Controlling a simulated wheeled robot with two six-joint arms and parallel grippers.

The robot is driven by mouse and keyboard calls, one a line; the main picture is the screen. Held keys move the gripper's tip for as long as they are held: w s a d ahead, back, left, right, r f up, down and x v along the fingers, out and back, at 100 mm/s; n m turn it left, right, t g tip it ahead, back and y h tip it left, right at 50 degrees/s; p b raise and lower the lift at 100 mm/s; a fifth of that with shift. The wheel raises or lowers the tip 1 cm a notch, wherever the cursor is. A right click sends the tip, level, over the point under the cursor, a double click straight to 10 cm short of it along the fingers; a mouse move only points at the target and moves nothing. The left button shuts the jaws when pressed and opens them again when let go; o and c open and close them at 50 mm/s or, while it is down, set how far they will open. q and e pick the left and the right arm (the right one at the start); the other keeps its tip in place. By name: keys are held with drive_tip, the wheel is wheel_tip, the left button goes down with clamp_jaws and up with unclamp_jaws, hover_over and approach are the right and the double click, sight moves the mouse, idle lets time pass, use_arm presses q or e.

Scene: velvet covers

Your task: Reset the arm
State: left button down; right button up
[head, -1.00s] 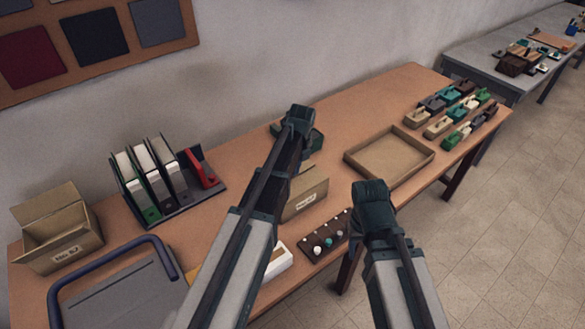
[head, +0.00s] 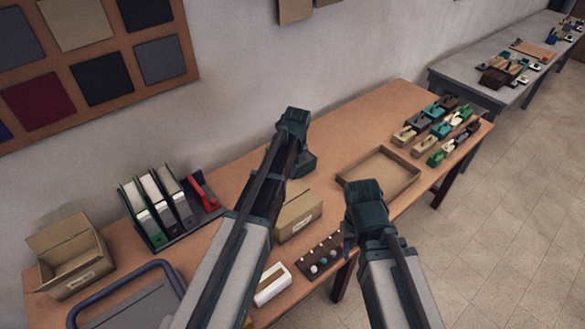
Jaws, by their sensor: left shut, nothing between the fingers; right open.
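My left gripper (head: 293,122) is at the end of the arm reaching up over the middle of the wooden table (head: 245,181). It is shut and holds nothing. My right gripper (head: 365,192) is lower and to the right, near the table's front edge, in front of the shallow tray. It is open, with nothing seen in it; its fingertips are largely hidden by its own body. A dark green object (head: 305,163) stands on the table partly hidden behind my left arm.
An open cardboard box (head: 70,255), binders in a rack (head: 160,205) and a red stapler-like tool (head: 203,190) stand at left. A small carton (head: 300,213), a knob board (head: 318,257) and a white box (head: 272,285) lie near the front. An empty tray (head: 378,176) and several small blocks (head: 437,128) are at right.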

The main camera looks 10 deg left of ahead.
use_arm(q)
drive_tip(key=s+d+f+n+b, duration=0.2)
drive_tip(key=s+d+n, duration=0.1)
drive_tip(key=s+n, duration=0.4)
drive_tip(key=s+d+f+n+b, duration=0.3)
drive_tip(key=s+d+n, duration=0.1)
drive_tip(key=s+n, duration=0.3)
drive_tip(key=s+d+f+n+g+b, duration=0.1)
drive_tip(key=s+d+f+n+b, duration=0.2)
drive_tip(key=s+n, duration=0.4)
drive_tip(key=s+d, duration=0.1)
drive_tip(key=s, duration=0.2)
drive_tip(key=shift+s+f+n, duration=0.15)
drive_tip(key=shift+s+n, duration=0.05)
drive_tip(key=shift+n, duration=0.2)
drive_tip(key=shift+a, duration=0.65)
